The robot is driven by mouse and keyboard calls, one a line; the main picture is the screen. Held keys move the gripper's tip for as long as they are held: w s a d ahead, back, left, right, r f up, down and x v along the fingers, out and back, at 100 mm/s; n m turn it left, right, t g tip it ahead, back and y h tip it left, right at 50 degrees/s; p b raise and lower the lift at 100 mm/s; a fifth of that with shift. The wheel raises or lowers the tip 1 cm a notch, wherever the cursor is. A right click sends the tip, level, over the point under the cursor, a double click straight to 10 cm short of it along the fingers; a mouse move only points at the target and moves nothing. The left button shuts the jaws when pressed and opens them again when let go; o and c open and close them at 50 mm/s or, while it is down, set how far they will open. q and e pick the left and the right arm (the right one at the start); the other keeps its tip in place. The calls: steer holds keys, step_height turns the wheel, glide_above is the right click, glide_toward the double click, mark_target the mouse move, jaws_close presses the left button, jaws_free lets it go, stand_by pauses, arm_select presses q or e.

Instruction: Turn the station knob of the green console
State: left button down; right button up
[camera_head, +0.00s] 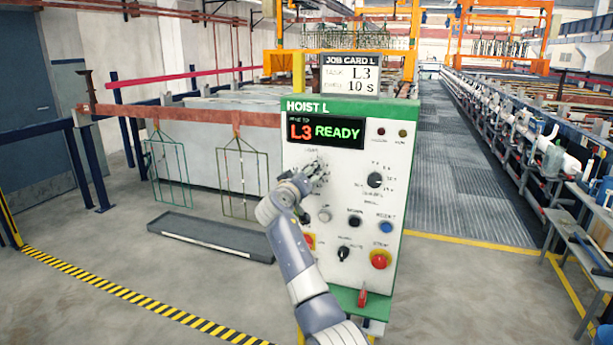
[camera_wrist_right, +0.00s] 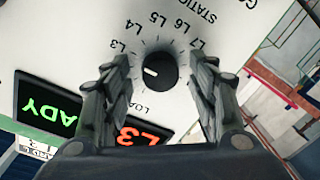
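The green console (camera_head: 345,107) is labelled HOIST L and has a white panel. Its display (camera_head: 326,132) reads L3 READY. The station knob (camera_wrist_right: 160,72) is black and round, ringed by labels LOAD and L3 to L7 in the right wrist view. My right gripper (camera_wrist_right: 161,80) is open, one finger on each side of the knob, with gaps visible at both sides. In the head view this gripper (camera_head: 316,178) covers the knob. My left gripper is not in view.
A job card (camera_head: 350,76) on top reads L3 and 10 s. A second knob (camera_head: 375,180), several buttons and a red-and-yellow stop button (camera_head: 380,259) are on the panel. A grey tray (camera_head: 210,235) lies on the floor at left. The walkway (camera_head: 460,160) at right is clear.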

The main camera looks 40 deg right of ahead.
steer(key=v, duration=1.2)
stand_by(0.5)
